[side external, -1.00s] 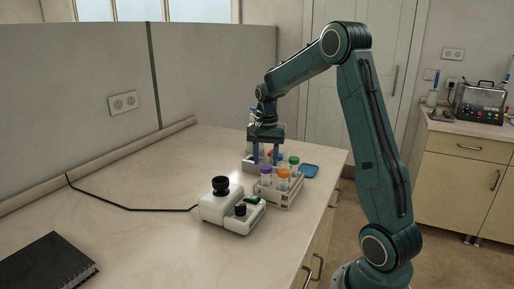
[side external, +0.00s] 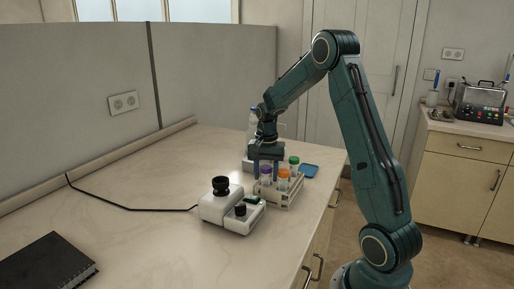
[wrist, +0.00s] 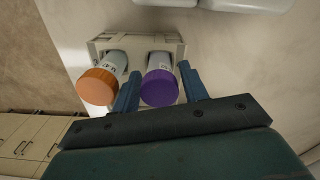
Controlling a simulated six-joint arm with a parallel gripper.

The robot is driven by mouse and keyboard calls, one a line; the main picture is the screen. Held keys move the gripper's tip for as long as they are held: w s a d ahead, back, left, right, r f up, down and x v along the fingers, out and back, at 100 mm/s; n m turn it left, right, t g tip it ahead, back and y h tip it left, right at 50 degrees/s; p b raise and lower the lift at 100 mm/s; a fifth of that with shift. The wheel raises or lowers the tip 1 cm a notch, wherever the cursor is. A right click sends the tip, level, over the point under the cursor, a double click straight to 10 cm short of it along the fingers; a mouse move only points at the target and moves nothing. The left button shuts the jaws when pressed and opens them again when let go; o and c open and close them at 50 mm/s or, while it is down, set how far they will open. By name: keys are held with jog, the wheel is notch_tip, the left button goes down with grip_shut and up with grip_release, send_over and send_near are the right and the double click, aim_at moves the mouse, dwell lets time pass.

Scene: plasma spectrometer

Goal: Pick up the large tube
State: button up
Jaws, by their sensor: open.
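My gripper (side external: 267,175) is open over the tube rack (side external: 281,200), fingers pointing down. A tube with a purple cap (side external: 266,169) stands between its two fingers; in the wrist view the purple cap (wrist: 159,88) shows between the blue fingers, which are apart. A tube with an orange cap (side external: 284,173) stands in the rack beside it, and in the wrist view it lies just outside the left finger (wrist: 99,86). I cannot tell which tube is the large one.
A white instrument with a black knob (side external: 220,186) stands close to the left of the rack. A black notebook (side external: 47,270) lies front left.

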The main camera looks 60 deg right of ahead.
jog(key=shift+c, duration=0.4)
grip_shut()
jog(key=shift+r, duration=0.1)
notch_tip(320, 180, up, 20)
dwell(0.9)
dwell(0.4)
